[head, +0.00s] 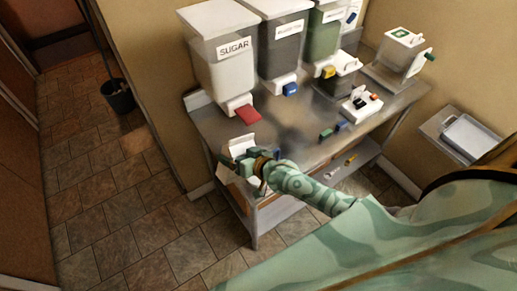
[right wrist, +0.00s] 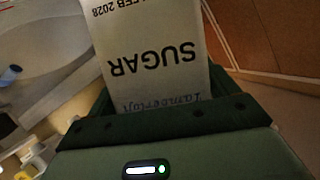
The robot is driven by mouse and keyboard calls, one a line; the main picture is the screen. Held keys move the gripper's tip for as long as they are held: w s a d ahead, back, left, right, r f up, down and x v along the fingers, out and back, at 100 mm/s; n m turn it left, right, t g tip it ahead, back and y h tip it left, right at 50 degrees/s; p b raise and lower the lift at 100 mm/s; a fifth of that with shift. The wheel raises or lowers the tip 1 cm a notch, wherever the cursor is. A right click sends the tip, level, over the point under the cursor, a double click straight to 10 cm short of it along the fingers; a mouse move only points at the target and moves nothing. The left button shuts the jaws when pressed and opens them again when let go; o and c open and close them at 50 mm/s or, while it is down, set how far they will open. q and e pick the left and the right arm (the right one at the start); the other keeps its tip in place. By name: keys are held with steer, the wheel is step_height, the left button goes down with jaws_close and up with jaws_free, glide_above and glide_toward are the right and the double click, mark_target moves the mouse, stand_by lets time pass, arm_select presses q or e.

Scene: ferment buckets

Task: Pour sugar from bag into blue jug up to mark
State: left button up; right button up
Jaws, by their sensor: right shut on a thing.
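A white paper bag (right wrist: 150,40) printed "SUGAR" fills the middle of the right wrist view, its lettering upside down there. In the head view the bag (head: 246,145) shows only partly, pale, behind my right gripper (head: 246,160) near the table's front left corner. My right gripper is shut on the bag; its dark green fingers (right wrist: 160,120) cross the bag's near end in the wrist view. The bag's mouth and contents cannot be made out. I cannot make out a blue jug or its mark in either view. My left gripper is not in view.
A bin labelled "SUGAR" (head: 222,55) with a red flap (head: 247,113) stands at the back left of the metal table (head: 290,125). A dark-filled bin (head: 283,45) and a green-filled bin (head: 325,35) stand beside it.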

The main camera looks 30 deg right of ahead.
mark_target(236, 157)
steer(key=r+p, duration=0.3)
steer(key=shift+d+r+n+h, duration=0.25)
steer(key=shift+r+n+h, duration=0.05)
steer(key=shift+n, duration=0.1)
steer(key=shift+f, duration=0.4)
steer(key=shift+s+a+r, duration=0.1)
steer(key=shift+s, duration=0.05)
steer(key=s, duration=0.1)
steer(key=s+a+n, duration=0.1)
steer(key=s+a+r+h, duration=0.1)
steer(key=shift+s+n+p, duration=0.15)
steer(key=shift+n+p, duration=0.15)
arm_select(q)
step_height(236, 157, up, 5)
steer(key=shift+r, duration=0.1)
arm_select(e)
steer(key=shift+s+r, duration=0.15)
steer(key=shift+s, duration=0.15)
